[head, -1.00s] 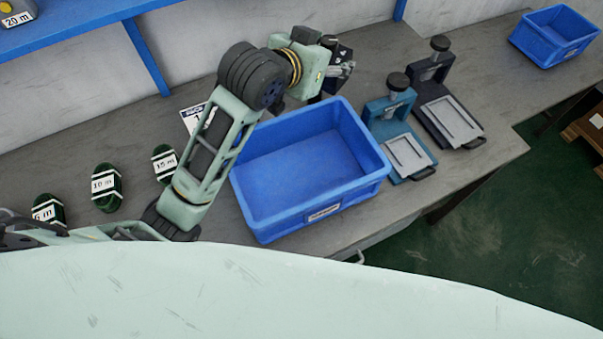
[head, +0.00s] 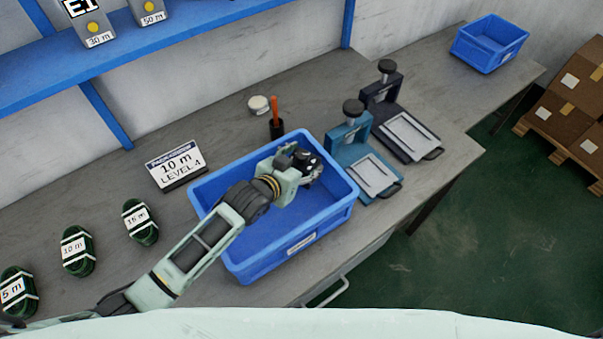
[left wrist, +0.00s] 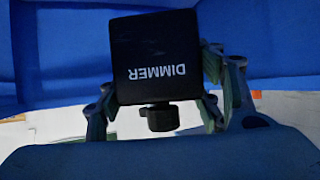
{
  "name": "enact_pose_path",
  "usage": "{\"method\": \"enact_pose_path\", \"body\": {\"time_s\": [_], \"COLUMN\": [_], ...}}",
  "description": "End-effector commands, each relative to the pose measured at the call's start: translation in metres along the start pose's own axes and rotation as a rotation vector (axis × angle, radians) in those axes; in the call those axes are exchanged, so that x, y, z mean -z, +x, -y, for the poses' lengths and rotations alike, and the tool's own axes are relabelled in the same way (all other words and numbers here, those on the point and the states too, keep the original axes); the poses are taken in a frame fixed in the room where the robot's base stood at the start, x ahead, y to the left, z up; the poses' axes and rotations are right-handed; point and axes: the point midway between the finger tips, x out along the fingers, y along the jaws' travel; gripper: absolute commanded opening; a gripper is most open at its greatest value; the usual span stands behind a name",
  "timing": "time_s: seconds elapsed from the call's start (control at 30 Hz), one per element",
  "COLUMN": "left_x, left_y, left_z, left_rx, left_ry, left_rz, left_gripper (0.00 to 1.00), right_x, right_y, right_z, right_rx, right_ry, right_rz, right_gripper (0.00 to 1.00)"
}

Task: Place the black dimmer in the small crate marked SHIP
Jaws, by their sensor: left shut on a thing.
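The black dimmer (left wrist: 156,60), a box with upside-down white lettering "DIMMER" and a black knob, is held between the fingers of my left gripper (left wrist: 160,95) in the left wrist view. In the head view my left gripper (head: 312,172) is over the large blue crate (head: 240,262), near its right side; I cannot tell its height above the floor of the crate. A smaller blue crate (head: 488,55) stands at the far right on the bench; its label is too small to read. My right gripper is not in view.
Two clamp presses, one teal (head: 352,135) and one dark (head: 385,90), stand right of the large crate. A "10 m LEVEL 4" sign (head: 176,165), a cup with an orange-handled tool (head: 276,128) and several green coils (head: 77,250) are also on the bench. A blue shelf (head: 150,45) runs above.

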Motion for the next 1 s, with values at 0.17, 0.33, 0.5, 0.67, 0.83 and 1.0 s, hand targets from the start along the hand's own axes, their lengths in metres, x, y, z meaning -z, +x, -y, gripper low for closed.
{"method": "enact_pose_path", "body": {"time_s": [0.17,0.33,0.5,0.67,0.83,1.0], "left_x": [-0.012,-0.035,-0.043,-0.043,-0.047,-0.047], "left_y": [0.007,0.019,0.025,0.024,0.026,0.026], "left_z": [0.000,0.000,-0.001,0.000,0.000,0.000], "left_rx": [0.000,0.000,-0.001,-0.001,0.000,0.000], "left_ry": [0.000,0.001,0.001,0.001,0.000,0.000], "left_rz": [-0.001,0.001,-0.003,-0.003,-0.002,-0.001], "left_gripper": [0.27,0.27,0.27,0.27,0.27,0.71], "right_x": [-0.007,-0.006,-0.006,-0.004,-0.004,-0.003], "right_y": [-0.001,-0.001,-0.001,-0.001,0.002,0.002], "right_z": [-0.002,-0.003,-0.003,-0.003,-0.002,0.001], "right_rx": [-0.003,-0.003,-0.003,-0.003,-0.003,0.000], "right_ry": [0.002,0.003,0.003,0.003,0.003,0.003], "right_rz": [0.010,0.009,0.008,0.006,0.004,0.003], "right_gripper": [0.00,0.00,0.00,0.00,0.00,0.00]}}
